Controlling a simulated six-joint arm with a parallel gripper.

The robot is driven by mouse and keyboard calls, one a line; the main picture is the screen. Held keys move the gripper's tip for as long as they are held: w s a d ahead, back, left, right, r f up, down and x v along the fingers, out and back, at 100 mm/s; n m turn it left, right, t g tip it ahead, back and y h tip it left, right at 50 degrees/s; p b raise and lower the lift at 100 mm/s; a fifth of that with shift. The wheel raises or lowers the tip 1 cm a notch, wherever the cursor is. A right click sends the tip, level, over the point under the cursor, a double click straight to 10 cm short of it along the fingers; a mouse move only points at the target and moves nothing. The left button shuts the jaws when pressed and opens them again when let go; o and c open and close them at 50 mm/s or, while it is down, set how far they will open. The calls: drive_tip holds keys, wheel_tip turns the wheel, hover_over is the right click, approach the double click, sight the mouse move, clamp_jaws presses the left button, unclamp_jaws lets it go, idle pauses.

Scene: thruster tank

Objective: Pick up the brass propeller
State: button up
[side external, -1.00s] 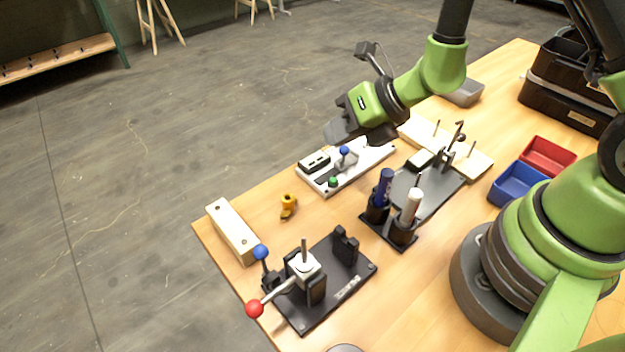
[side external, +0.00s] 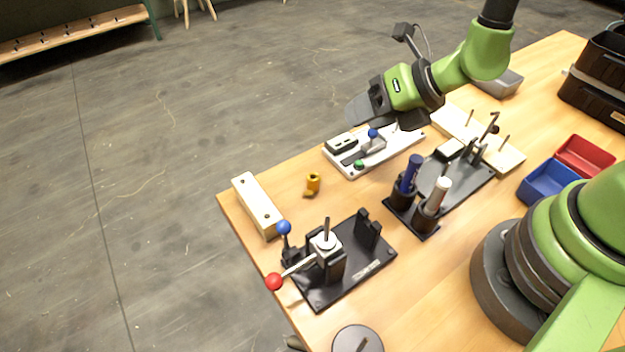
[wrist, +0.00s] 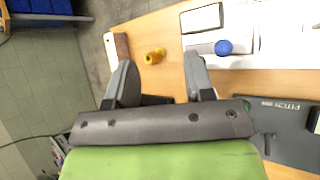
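The brass propeller (side external: 313,184) is a small yellow-gold piece on the wooden table, left of the white fixture plate. It also shows in the wrist view (wrist: 155,56), beyond and between my fingertips. My gripper (side external: 362,109) hangs in the air above the far end of the white plate, up and to the right of the propeller in the side view. In the wrist view my gripper (wrist: 160,75) has its two fingers spread wide with nothing between them. The propeller is apart from the fingers and its fine shape is too small to tell.
A pale wooden block (side external: 257,205) lies left of the propeller. The white plate (side external: 405,143) with blue and green knobs is to its right. A black clamp fixture (side external: 340,262) with a red-knobbed lever stands in front. Pen holders (side external: 425,222) stand further right. Bare table surrounds the propeller.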

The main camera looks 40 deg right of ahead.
drive_tip(key=o, duration=0.4)
